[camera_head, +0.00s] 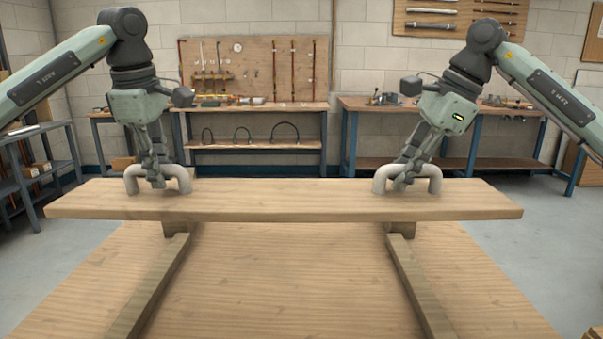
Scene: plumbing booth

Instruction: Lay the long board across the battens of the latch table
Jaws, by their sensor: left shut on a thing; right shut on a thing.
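The long board (284,200) is a pale wooden plank with two light grey handles on top. It lies level, crosswise above the latch table (285,290). The left batten (150,288) and the right batten (419,288) run away from me along the table and pass under the board. I cannot tell whether the board touches them. My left gripper (156,182) is shut on the left handle (183,178). My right gripper (397,183) is shut on the right handle (434,178). The battens' far ends are hidden behind the board.
A workbench (250,107) with a pegboard (254,68) of tools stands at the back wall. Another bench (440,105) stands at the back right. A shelf rack (30,170) is at the left. Grey floor is free on both sides of the table.

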